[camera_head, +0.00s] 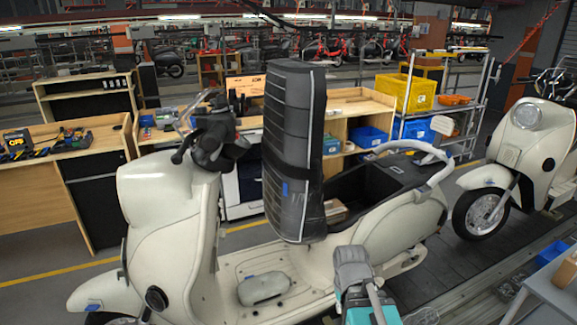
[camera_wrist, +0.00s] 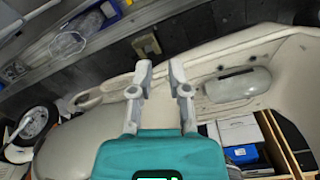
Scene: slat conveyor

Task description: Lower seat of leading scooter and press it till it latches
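The leading scooter (camera_head: 160,205) is cream and stands in the foreground of the head view. Its black, ribbed seat (camera_head: 292,120) is raised nearly upright, with its lower end by the front of the open storage well (camera_head: 365,185). My gripper (camera_head: 352,258) is at the bottom of the head view, below and right of the seat's lower end, apart from the seat as far as I can see. In the wrist view my gripper (camera_wrist: 161,68) has its two grey fingers parted with nothing between them, over the cream bodywork (camera_wrist: 80,145). The seat is not clear in the wrist view.
A grey oval piece (camera_head: 263,288) lies on the footboard. The handlebar (camera_head: 210,140) stands left of the seat. A second cream scooter (camera_head: 525,150) stands at the right. Wooden workbenches (camera_head: 355,105) with blue bins and a yellow crate (camera_head: 405,92) stand behind the line.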

